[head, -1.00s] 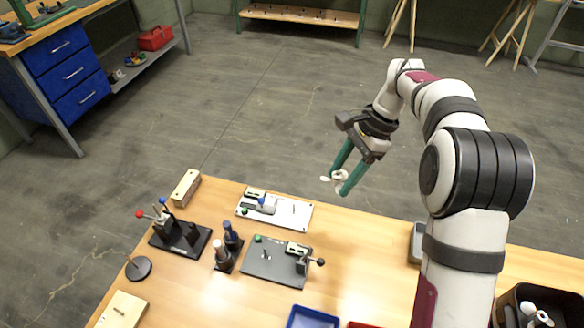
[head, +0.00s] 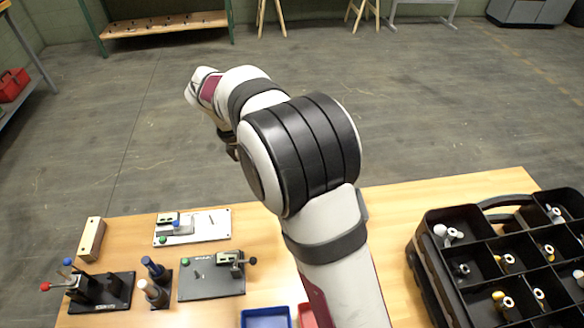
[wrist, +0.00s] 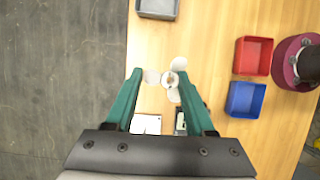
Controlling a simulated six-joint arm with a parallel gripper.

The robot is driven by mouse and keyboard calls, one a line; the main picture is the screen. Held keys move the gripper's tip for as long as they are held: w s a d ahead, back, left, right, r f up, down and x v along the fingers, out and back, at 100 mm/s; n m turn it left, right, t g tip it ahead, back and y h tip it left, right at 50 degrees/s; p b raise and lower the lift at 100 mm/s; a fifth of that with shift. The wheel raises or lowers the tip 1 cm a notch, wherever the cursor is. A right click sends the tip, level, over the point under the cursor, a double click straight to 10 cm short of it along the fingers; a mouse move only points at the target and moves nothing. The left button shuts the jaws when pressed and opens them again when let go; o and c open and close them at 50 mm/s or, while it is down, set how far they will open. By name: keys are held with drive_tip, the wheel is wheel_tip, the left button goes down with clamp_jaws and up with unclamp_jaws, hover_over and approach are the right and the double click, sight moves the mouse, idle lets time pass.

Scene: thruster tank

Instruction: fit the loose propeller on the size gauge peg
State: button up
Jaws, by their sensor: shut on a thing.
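A white three-bladed propeller (wrist: 171,79) sits between the fingertips of my gripper (wrist: 160,77) in the wrist view. The gripper is shut on it, above the wooden table. In the head view my arm hides the fingers and the propeller. Small upright pins show on the white plate (head: 195,234) and on the dark grey plate (head: 208,288) at the left of the table. I cannot tell which peg is the size gauge's. Part of the white plate also shows in the wrist view (wrist: 146,124), beneath the fingers.
A wooden block (head: 91,239), a black stand with coloured knobs (head: 101,292) and two dark-bodied tools (head: 158,285) stand at left. A blue tray (head: 265,318) and a red tray (wrist: 253,57) lie nearby. A black compartment case (head: 440,285) with propellers is at right. A grey tray (wrist: 158,9) lies beyond.

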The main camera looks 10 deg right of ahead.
drive_tip(key=shift+w+a+f+n+t+y, duration=0.3)
drive_tip(key=shift+a+f+n+t+y, duration=0.5)
drive_tip(key=shift+a+f+n, duration=1.65)
drive_tip(key=shift+w+a+f+n+t+y, duration=0.35)
drive_tip(key=shift+a+f+n+t+y, duration=0.75)
drive_tip(key=shift+a+n, duration=2.45)
drive_tip(key=shift+w+a+f+n+t+y, duration=0.3)
drive_tip(key=shift+a+f+n+t+y, duration=0.15)
drive_tip(key=shift+a+f+n, duration=2.15)
drive_tip(key=shift+a+f+n, duration=0.1)
drive_tip(key=shift+a+n, duration=0.15)
drive_tip(key=shift+n, duration=0.25)
drive_tip(key=shift+f, duration=0.35)
drive_tip(key=shift+f, duration=0.2)
drive_tip(key=shift+f, duration=0.4)
drive_tip(key=shift+f, duration=0.55)
drive_tip(key=shift+f, duration=0.25)
